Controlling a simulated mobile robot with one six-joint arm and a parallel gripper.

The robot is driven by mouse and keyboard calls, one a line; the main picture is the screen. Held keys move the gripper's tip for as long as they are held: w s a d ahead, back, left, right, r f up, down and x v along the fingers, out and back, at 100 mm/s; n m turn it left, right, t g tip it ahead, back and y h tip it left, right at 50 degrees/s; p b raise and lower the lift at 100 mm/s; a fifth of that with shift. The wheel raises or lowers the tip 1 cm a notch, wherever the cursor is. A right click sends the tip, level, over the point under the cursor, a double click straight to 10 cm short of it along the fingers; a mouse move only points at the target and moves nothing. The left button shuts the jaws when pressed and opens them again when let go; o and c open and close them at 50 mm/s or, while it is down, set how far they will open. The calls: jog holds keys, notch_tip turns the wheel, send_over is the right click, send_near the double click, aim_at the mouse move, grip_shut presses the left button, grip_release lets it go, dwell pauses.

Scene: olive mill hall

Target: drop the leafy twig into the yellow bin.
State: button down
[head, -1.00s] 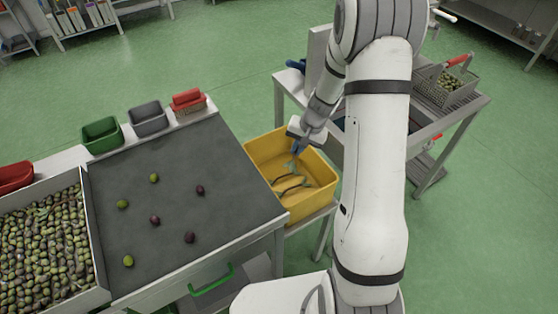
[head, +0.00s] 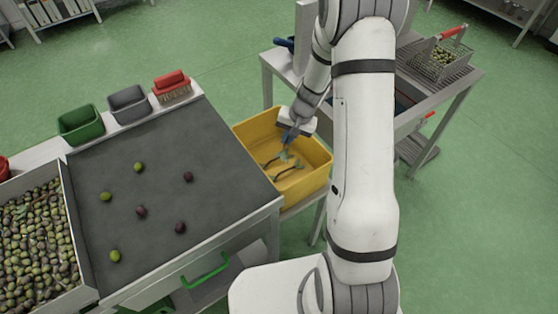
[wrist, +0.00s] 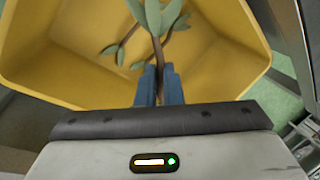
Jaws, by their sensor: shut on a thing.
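The yellow bin (head: 309,183) stands just right of the grey sorting table; it fills much of the wrist view (wrist: 70,82). My gripper (head: 287,137) is over the bin, its blue fingers pointing down into it. In the wrist view my gripper (wrist: 159,80) is shut on the stem of the leafy twig (wrist: 155,20), whose green leaves spread beyond the fingertips. Other leafy sprigs (wrist: 122,45) show lower, against the bin floor. In the head view the held twig cannot be told clearly from the sprigs in the bin.
The sorting table (head: 160,215) holds several loose olives, with an olive-filled tray (head: 72,240) at its left. A green tub (head: 82,125), a grey tub (head: 129,104) and a red-topped brush (head: 172,87) line its back edge. A metal stand (head: 445,92) with a wire basket (head: 441,62) is behind my arm.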

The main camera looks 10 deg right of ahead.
jog(key=c, duration=1.5)
grip_release()
jog(key=w+v, duration=0.1)
jog(key=v, duration=0.6)
jog(key=shift+s+r, duration=0.4)
jog(key=shift+s, duration=0.15)
jog(key=shift+d, duration=0.1)
jog(key=s+a+r+n+h, duration=0.1)
jog(key=s+r+n, duration=0.1)
jog(key=s+r, duration=0.6)
jog(key=s+a+r+n+t+h, duration=0.1)
jog(key=s+r+n+h, duration=0.1)
jog(key=s+r, duration=0.7)
jog(key=s, duration=0.6)
jog(key=shift+s+a+n, duration=0.2)
jog(key=shift+a+n, duration=0.1)
jog(key=shift+a, duration=0.05)
